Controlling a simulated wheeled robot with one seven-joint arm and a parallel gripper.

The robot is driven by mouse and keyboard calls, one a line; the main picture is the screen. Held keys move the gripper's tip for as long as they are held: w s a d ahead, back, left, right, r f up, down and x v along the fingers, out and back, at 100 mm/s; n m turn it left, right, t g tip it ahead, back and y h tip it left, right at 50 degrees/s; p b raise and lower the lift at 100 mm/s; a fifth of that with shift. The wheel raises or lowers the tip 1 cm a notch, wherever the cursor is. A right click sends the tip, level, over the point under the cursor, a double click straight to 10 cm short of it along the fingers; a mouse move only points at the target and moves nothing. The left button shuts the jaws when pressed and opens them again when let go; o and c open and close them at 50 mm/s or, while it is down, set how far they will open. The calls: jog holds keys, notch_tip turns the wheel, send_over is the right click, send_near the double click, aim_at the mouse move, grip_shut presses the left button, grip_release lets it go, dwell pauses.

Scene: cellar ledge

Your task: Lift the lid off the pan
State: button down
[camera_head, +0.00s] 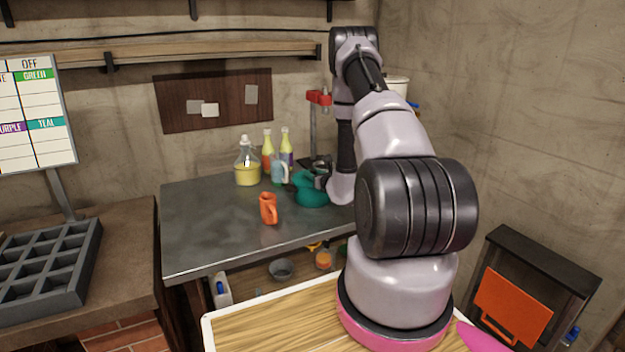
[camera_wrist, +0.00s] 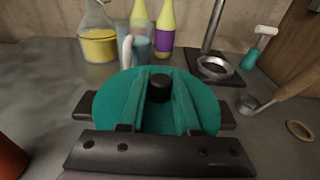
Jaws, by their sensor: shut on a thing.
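The teal pan (camera_head: 311,198) stands on the grey metal table, beneath the end of my arm. In the wrist view its round teal lid (camera_wrist: 108,103) fills the middle, with a black knob (camera_wrist: 160,88) on top. Dark side handles (camera_wrist: 228,116) stick out at the left and right. My gripper (camera_wrist: 161,98) is over the lid, its two fingers shut on the knob from either side. It also shows small and dark in the head view (camera_head: 321,176). The lid covers the pan; I cannot see a gap between them.
Behind the pan stand a flask of yellow liquid (camera_head: 247,168) and several bottles (camera_head: 286,150). An orange mug (camera_head: 268,208) is at the front left. A clamp stand (camera_head: 313,125) is behind; in the wrist view a small ladle (camera_wrist: 262,102) lies at the right. The table's left part is clear.

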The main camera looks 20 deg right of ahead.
aim_at(313, 170)
jog(key=shift+r, duration=0.15)
notch_tip(313, 170, up, 10)
jog(key=shift+f, duration=0.1)
dwell(0.4)
